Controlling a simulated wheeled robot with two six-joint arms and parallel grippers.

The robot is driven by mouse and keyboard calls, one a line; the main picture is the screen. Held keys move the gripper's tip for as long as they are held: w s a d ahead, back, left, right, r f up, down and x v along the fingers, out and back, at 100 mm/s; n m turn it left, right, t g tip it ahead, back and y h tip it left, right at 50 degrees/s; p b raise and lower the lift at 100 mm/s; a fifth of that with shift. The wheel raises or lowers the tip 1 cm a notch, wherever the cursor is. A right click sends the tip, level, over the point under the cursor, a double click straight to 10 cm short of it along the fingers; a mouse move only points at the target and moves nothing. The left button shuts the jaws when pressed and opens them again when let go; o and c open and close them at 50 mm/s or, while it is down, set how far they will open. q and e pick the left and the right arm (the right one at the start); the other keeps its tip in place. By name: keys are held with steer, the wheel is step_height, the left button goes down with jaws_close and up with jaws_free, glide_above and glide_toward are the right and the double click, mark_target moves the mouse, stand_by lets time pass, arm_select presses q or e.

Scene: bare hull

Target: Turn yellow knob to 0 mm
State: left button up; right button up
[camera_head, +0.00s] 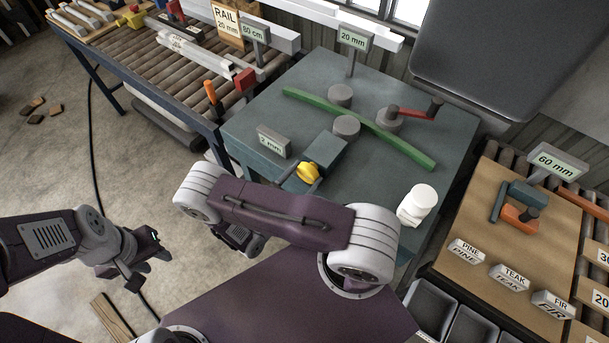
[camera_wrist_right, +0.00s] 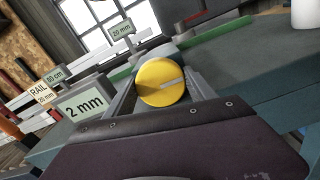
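The yellow knob (camera_head: 307,172) sits on the front of a teal box (camera_head: 325,150) on the teal machine table. In the right wrist view the round yellow knob (camera_wrist_right: 161,82) faces me, and its pale pointer mark runs from the centre to the right. The sign beside it reads 2 mm (camera_wrist_right: 82,106). My left gripper (camera_head: 142,268) appears open and empty over the floor, far from the knob.
A green bar (camera_head: 360,128), grey rollers and a red-handled crank (camera_head: 415,113) are on the table behind the knob. A white cylinder (camera_head: 417,204) stands at the right edge. A 20 mm sign (camera_head: 353,39) stands behind. A roller conveyor (camera_head: 165,75) is at left.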

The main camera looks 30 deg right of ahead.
steer(key=c, duration=0.3)
steer(key=shift+c, duration=0.2)
steer(key=n, duration=0.3)
steer(key=shift+n, duration=0.4)
steer(key=shift+n+b, duration=0.35)
steer(key=shift+n, duration=1.15)
steer(key=shift+f, duration=0.1)
steer(key=o, duration=1.4)
